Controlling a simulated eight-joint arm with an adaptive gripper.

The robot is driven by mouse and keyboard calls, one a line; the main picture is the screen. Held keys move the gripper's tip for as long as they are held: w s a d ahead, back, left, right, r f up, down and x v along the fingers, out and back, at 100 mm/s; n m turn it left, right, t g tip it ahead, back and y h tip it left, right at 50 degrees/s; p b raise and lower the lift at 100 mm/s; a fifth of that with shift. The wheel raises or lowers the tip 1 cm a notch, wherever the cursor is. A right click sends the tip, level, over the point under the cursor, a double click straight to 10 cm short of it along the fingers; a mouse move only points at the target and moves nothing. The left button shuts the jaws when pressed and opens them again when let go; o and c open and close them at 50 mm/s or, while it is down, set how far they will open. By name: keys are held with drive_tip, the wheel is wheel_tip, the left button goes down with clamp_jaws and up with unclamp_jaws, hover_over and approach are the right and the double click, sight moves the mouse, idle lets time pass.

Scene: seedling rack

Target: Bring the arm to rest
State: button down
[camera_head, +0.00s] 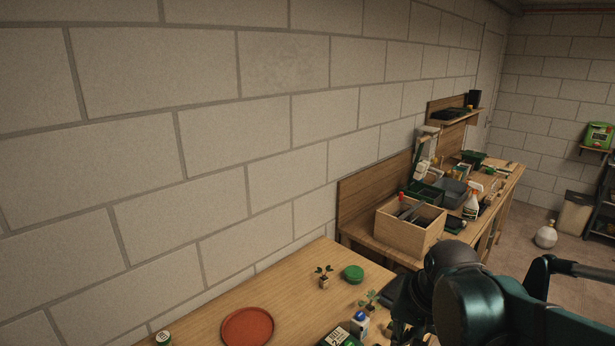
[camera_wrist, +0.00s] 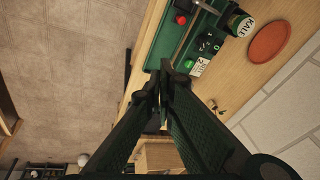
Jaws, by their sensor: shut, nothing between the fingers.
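My gripper (camera_wrist: 163,76) shows in the wrist view with its two dark fingers together and nothing between them. It points over the edge of a wooden table (camera_wrist: 265,80), and I cannot tell its height above the table. In the head view my dark green arm fills the lower right and reaches over the table (camera_head: 290,285). The fingertips cannot be made out there, and the arm hides the table's right end.
A red saucer (camera_head: 247,327), seedlings (camera_head: 323,280), a green disc (camera_head: 353,274) and a small white bottle (camera_head: 359,322) stand on the table. A wooden crate (camera_head: 409,238) sits on the bench behind. Block wall runs along the left.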

drive_tip(key=s+d+r+n+t, duration=0.1)
drive_tip(key=s+r+n+t, duration=0.2)
drive_tip(key=s+n, duration=0.2)
drive_tip(key=shift+s+r+t+h+b, duration=0.35)
drive_tip(key=shift+s+r+t+h, duration=0.05)
drive_tip(key=shift+s, duration=0.5)
